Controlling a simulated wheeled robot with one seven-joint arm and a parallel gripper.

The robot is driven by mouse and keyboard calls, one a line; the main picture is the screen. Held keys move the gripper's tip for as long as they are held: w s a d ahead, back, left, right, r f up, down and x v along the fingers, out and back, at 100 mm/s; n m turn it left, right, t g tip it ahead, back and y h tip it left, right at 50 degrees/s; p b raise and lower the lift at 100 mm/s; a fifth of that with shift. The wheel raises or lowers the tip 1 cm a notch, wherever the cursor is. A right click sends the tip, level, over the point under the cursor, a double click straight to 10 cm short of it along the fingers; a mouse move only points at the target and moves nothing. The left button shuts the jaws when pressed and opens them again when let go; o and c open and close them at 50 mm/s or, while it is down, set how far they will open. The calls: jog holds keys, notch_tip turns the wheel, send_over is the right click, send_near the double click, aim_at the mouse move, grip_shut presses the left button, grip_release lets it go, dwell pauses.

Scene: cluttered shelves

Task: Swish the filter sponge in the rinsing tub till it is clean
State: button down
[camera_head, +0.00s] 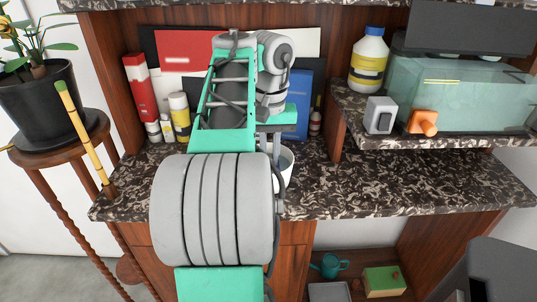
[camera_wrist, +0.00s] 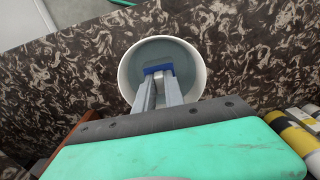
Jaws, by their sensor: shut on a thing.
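The rinsing tub is a round white bucket with greyish-blue contents that look like water. Its rim (camera_wrist: 124,76) shows in the wrist view, and part of its side (camera_head: 287,162) shows in the head view behind my arm. My gripper (camera_wrist: 158,82) reaches over the tub's near rim, with its fingertips inside the opening. It is shut on a blue block, the filter sponge (camera_wrist: 157,69), of which only a thin strip shows. I cannot tell how deep the sponge sits in the water or how clean it is. My arm hides the sponge in the head view.
The tub stands on a dark mottled counter (camera_head: 410,195). A glass tank (camera_head: 455,92), a grey box (camera_head: 380,115), an orange piece (camera_head: 423,122) and a yellow-labelled bottle (camera_head: 369,62) stand on the raised shelf at right.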

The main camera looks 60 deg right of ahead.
jog(key=shift+s+d, duration=0.2)
jog(key=shift+s, duration=0.2)
jog(key=shift+w, duration=0.15)
jog(key=shift+w+a+r, duration=0.1)
jog(key=shift+w+a, duration=0.2)
jog(key=shift+w, duration=0.2)
jog(key=shift+w+a, duration=0.25)
jog(key=shift+w, duration=0.2)
jog(key=shift+s, duration=0.1)
jog(key=shift+s+d, duration=0.3)
jog(key=shift+s, duration=0.2)
jog(key=shift+s+d, duration=0.3)
jog(key=shift+s, duration=0.2)
jog(key=shift+w+a, duration=0.3)
jog(key=shift+w, duration=0.25)
jog(key=shift+w+a, duration=0.3)
jog(key=shift+w, duration=0.25)
